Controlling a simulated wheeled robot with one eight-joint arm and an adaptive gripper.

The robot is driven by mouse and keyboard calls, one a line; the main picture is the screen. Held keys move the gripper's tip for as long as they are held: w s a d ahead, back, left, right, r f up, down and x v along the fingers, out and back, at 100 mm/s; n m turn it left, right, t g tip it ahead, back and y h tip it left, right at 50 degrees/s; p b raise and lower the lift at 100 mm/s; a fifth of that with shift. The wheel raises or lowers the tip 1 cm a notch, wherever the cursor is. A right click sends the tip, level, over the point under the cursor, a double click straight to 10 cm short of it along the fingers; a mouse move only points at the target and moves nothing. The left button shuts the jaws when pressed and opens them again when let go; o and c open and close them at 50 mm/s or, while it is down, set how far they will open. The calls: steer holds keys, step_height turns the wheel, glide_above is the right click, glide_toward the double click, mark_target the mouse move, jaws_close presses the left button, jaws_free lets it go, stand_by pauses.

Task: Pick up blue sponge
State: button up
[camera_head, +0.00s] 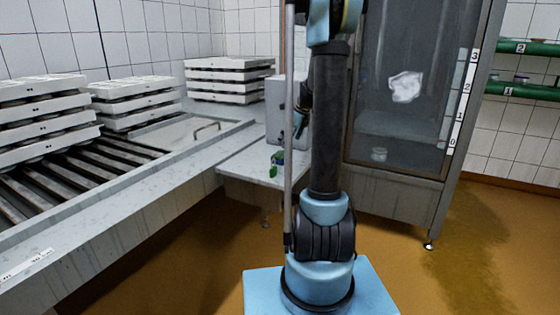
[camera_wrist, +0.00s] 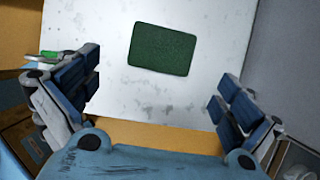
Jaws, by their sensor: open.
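A dark green, flat rectangular pad (camera_wrist: 162,50) lies on a pale metal table top (camera_wrist: 112,95) in the wrist view. Only its green upper face shows. No blue face is visible, so I cannot tell whether it is the blue sponge. My gripper (camera_wrist: 157,86) is open, its two blue-padded fingers apart to the left and right. The pad lies beyond the fingertips, between their lines, and nothing is held. In the head view the pad cannot be made out, and my arm hides part of the small table (camera_head: 243,168).
A small green object (camera_head: 274,169) stands on the small table; a green item (camera_wrist: 50,54) also shows at left in the wrist view. Stacked white moulds (camera_head: 137,100) stand on the roller counter at left. A glass-fronted cabinet (camera_head: 415,75) stands right of my arm.

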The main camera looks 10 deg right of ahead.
mark_target(282, 154)
steer(key=shift+w+x, duration=0.15)
steer(key=shift+x, duration=2)
steer(key=shift+w+x, duration=0.1)
steer(key=shift+x, duration=2.05)
steer(key=shift+r, duration=0.1)
steer(key=c, duration=0.7)
